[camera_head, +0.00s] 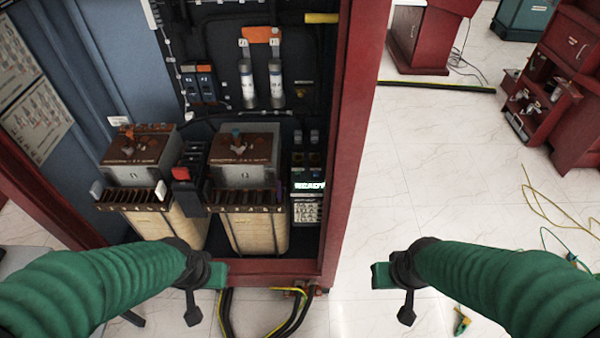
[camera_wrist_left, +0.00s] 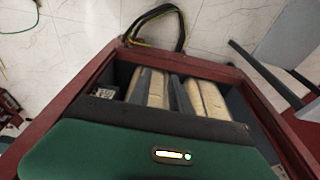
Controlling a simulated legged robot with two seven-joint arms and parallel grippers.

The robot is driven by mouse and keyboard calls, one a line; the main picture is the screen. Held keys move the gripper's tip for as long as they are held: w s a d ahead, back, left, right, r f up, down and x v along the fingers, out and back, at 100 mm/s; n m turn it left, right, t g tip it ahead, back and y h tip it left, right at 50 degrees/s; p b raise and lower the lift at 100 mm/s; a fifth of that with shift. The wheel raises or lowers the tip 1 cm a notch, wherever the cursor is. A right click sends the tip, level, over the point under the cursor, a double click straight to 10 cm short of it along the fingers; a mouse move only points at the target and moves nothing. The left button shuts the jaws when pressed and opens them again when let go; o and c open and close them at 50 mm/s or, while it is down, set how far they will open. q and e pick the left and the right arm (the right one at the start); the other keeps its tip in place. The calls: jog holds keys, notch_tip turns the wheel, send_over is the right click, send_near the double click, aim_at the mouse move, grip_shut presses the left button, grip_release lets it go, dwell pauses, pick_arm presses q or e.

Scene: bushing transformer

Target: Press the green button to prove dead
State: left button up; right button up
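A small dark device with a lit display reading "READY" (camera_head: 309,187) stands inside the open cabinet, at its lower right in the head view. A pale panel with dark markings (camera_head: 306,212) is below the display. I cannot make out a green button on it at this size. My left gripper (camera_head: 205,290) is low in front of the cabinet's bottom edge, left of and below the device. My right gripper (camera_head: 394,290) is outside the cabinet, to the right of its red frame. Neither touches the device. I cannot tell whether either is open or shut.
Two transformers (camera_head: 242,158) (camera_head: 137,160) stand left of the device, with a red-topped black part (camera_head: 181,174) between them. Fuses (camera_head: 247,82) hang above. The red frame post (camera_head: 348,130) borders the device's right. Cables (camera_head: 290,318) emerge below.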

pick_arm(q)
jog(key=shift+a, duration=0.45)
grip_shut()
jog(key=shift+d, duration=0.25)
jog(key=shift+a+f, duration=0.1)
jog(key=shift+a, duration=0.2)
jog(key=shift+d, duration=0.2)
jog(key=shift+a, duration=0.1)
